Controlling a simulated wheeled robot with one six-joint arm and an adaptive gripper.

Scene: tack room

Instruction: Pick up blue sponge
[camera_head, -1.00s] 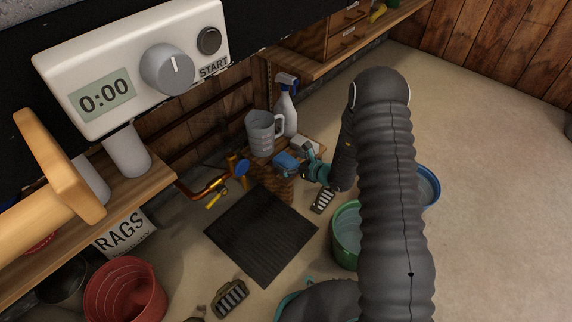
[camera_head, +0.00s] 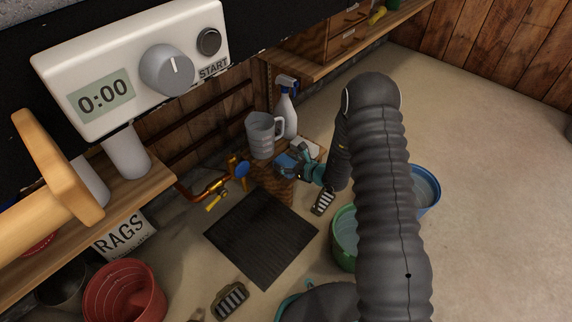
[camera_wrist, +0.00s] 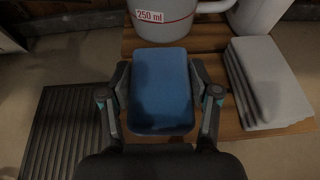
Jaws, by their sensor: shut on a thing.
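The blue sponge (camera_wrist: 161,88) is a rounded blue block, filling the space between the two fingers of my gripper (camera_wrist: 161,100) in the wrist view. The fingers press on its left and right sides. In the head view, the sponge (camera_head: 287,164) shows small and dark blue at the tip of my gripper (camera_head: 297,167), over the near edge of a small wooden stand (camera_head: 272,184). I cannot tell whether its underside still touches the stand.
A grey measuring jug (camera_head: 261,136) and a spray bottle (camera_head: 286,110) stand behind the sponge. Folded grey cloths (camera_wrist: 266,82) lie to its right. A black mat (camera_head: 262,238), a green bucket (camera_head: 344,236) and a blue bucket (camera_head: 428,188) are on the floor.

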